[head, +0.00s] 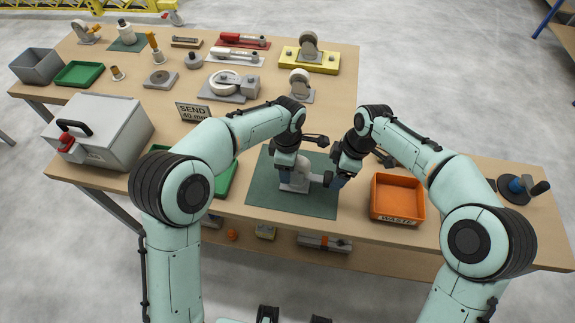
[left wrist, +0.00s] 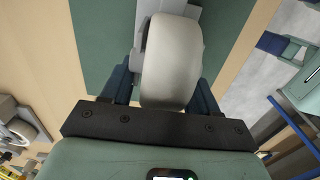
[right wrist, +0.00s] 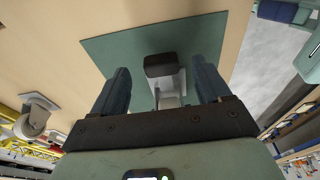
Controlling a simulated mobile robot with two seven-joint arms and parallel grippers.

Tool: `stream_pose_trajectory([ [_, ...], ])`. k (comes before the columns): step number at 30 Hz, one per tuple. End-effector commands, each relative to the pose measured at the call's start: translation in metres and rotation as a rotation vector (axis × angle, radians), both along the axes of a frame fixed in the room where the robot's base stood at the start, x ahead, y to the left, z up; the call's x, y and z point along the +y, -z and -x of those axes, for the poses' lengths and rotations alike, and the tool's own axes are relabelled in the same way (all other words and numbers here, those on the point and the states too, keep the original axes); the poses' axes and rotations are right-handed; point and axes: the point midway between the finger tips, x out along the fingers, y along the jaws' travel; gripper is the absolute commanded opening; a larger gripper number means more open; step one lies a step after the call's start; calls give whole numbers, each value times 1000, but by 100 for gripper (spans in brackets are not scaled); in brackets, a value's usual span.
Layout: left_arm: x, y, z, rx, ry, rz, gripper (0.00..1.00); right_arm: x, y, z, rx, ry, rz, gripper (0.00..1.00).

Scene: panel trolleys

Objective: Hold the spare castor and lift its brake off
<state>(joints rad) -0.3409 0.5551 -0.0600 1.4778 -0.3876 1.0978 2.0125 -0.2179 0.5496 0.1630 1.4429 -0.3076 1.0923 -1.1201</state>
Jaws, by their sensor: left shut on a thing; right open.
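The spare castor (head: 297,184), light grey, is on the dark green mat (head: 262,190) near the table's front edge. My left gripper (head: 288,176) is shut on it from above. In the left wrist view the pale wheel (left wrist: 172,60) sits between the blue fingers. My right gripper (head: 336,181) is open just right of the castor. In the right wrist view the dark brake pedal (right wrist: 160,65) shows ahead, between the lines of the two open fingers. My grippers partly hide the castor in the head view.
An orange waste tray (head: 398,196) stands right of the mat. A green tray (head: 222,183) is left of it, partly behind my left arm. A grey box (head: 105,130) is further left. Other castors and tools fill the table's back, including a yellow plate (head: 318,62).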

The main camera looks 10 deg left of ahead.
Motion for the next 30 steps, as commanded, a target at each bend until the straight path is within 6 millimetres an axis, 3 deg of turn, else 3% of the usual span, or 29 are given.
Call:
stream_pose_trajectory([
  [30,0,-1,0,-2,0,1,5,-13,-71,0,-2,-2,-1,77],
])
